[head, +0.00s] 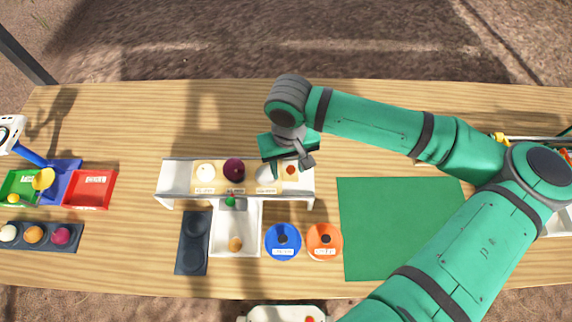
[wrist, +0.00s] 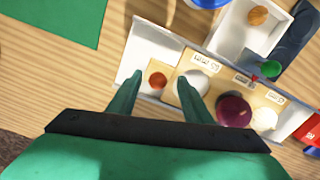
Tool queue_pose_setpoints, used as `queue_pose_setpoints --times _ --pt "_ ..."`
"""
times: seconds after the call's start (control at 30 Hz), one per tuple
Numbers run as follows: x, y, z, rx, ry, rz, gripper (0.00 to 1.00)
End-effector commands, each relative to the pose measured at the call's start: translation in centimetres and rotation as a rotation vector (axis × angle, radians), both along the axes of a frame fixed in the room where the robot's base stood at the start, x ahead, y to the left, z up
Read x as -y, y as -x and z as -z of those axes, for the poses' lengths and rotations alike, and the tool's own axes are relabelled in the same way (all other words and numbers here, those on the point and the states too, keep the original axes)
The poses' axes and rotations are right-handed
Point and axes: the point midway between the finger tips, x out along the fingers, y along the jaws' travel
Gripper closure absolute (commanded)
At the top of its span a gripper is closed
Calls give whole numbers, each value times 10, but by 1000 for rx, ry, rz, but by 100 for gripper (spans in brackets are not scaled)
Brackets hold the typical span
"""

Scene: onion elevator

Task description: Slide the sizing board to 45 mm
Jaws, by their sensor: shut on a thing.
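The sizing board (head: 219,178) is a pale wooden strip in a long white channel (head: 178,178). It carries a white onion (head: 205,171), a dark purple onion (head: 234,169) and another white onion (head: 264,173), each by a label. In the wrist view the board (wrist: 215,88) has a "65 mm" label at the end nearest my gripper; other labels are too small to read surely. A red pointer (wrist: 254,77) sits by the middle label. My gripper (wrist: 158,80) is over the board's right end, around a small orange-red disc (wrist: 157,79). Its contact with the board is partly hidden.
In front of the channel are a white bin (head: 222,246) with an orange-brown onion, a dark two-well tray (head: 193,243), and blue (head: 283,258) and orange (head: 325,257) round containers. A green mat (head: 372,232) is bare to the right. Red (head: 98,192) and green trays stand left.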

Motion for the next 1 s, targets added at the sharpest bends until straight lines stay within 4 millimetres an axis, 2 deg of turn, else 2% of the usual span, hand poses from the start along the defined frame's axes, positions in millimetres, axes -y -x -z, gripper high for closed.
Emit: queue_pose_setpoints --times 1.0 --pt "53 1 0 -1 0 -2 81"
